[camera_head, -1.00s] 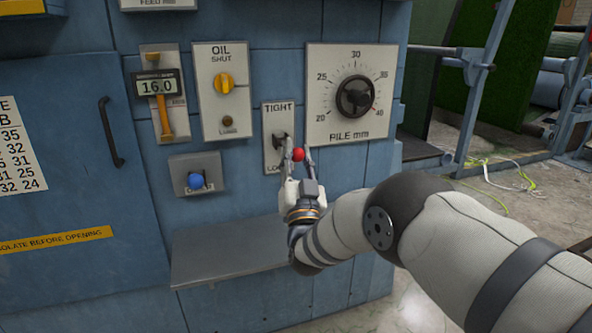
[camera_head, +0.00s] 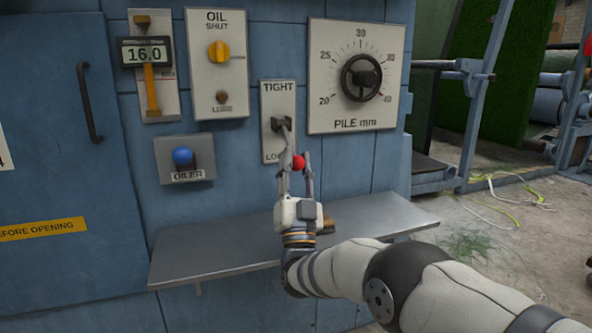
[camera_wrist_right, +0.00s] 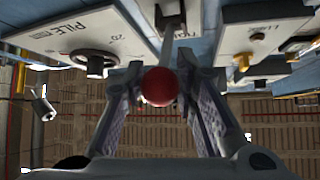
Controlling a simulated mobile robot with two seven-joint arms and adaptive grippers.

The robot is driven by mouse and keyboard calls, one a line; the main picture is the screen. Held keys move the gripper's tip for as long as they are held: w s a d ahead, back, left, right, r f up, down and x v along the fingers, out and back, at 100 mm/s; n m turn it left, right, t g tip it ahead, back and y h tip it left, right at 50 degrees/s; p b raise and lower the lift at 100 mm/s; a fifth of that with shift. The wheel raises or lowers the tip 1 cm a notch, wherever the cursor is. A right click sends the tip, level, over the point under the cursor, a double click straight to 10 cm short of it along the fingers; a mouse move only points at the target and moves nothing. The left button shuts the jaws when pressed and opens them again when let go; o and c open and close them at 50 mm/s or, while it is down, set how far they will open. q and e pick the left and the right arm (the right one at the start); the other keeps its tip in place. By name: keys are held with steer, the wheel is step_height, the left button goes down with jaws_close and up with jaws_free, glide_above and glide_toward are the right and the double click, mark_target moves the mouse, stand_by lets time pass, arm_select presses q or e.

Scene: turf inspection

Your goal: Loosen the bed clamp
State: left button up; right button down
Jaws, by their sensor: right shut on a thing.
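The bed clamp is a grey lever with a red ball knob (camera_head: 298,162) on a pale plate (camera_head: 270,148) marked TIGHT at the top; the lower word is partly hidden. The lever comes out from its pivot (camera_head: 281,123) and slopes down, with the knob near the plate's lower end. My right gripper (camera_head: 296,160) reaches up from below, shut on the red knob, one finger on each side. In the right wrist view the knob (camera_wrist_right: 160,87) sits between the two fingers, with the lever running up to the plate. My left gripper is not in view.
A metal shelf (camera_head: 215,245) juts out below the gripper, with a small brown thing (camera_head: 326,224) on it. The pile dial (camera_head: 360,78) is to the right. The oil knob (camera_head: 218,52) and blue oiler button (camera_head: 182,156) are to the left. Cables (camera_head: 500,190) lie on the floor at right.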

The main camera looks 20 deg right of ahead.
steer(key=shift+w+f, duration=0.15)
steer(key=shift+f, duration=0.1)
steer(key=c, duration=1.3)
jaws_free()
steer(key=shift+w, duration=0.1)
steer(key=s+a, duration=0.1)
steer(key=s, duration=0.3)
steer(key=s+a, duration=0.1)
steer(key=s, duration=0.3)
steer(key=s+a, duration=0.1)
steer(key=s, duration=0.3)
steer(key=shift+s+f, duration=0.3)
steer(key=shift+f, duration=0.1)
